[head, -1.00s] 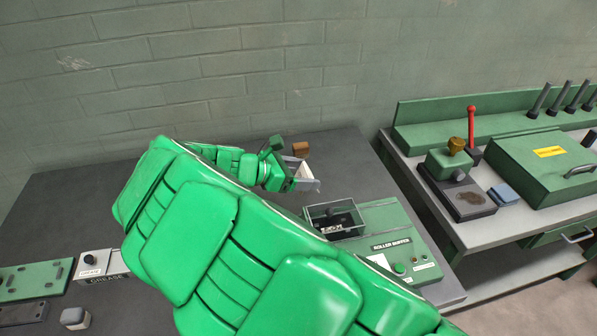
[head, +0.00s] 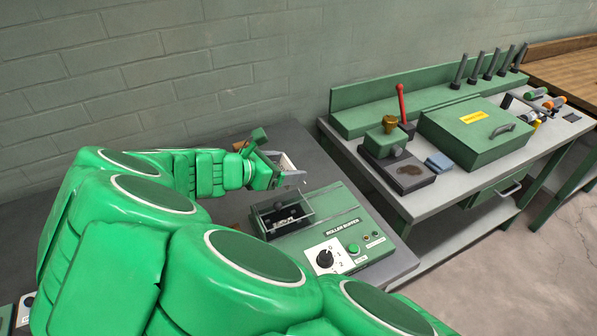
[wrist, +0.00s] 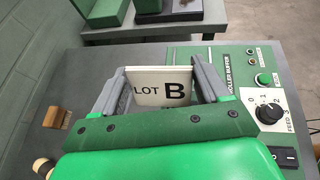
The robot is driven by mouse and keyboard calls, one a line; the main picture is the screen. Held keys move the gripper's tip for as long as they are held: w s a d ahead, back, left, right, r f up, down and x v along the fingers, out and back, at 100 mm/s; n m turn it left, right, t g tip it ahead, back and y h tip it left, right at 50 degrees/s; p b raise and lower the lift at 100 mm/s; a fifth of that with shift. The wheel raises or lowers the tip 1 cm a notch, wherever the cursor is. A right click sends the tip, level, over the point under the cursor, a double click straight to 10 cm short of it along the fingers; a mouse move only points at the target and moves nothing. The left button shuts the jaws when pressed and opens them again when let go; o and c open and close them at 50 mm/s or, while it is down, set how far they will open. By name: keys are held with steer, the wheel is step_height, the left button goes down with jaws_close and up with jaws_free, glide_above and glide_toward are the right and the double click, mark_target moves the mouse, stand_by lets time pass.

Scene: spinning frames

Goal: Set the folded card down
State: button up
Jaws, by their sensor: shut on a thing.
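The folded card (wrist: 160,87) is white, with "LOT B" in black on the face toward the wrist camera. My gripper (wrist: 157,78) is shut on it, one grey finger at each side edge. In the head view, my gripper (head: 284,170) is over the dark bench (head: 330,172), behind the roller buffer, and the white card (head: 287,161) shows partly between the fingers. The card's lower part is hidden in the wrist view by the gripper's green body. I cannot tell whether its bottom edge touches the bench.
The green roller buffer (head: 325,240) with its clear-sided box (head: 283,212) stands close in front of my gripper. A small brown block (wrist: 57,117) lies to the left. A second bench (head: 350,150) at the right holds a green case (head: 470,135) and a red-handled tool (head: 402,103).

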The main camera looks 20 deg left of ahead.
steer(key=w+d, duration=0.5)
steer(key=w+a+f, duration=0.1)
steer(key=w+f, duration=0.2)
steer(key=w, duration=0.1)
steer(key=w+a+f, duration=0.2)
steer(key=w+f, duration=0.1)
steer(key=w, duration=0.1)
steer(key=w+a+f, duration=0.2)
steer(key=w+f, duration=0.1)
steer(key=shift+w+a, duration=0.25)
steer(key=shift+w, duration=0.15)
steer(key=shift+w+a+f, duration=0.15)
steer(key=shift+w+f, duration=0.2)
steer(key=shift+f, duration=1.65)
steer(key=o, duration=1)
steer(key=shift+f, duration=0.15)
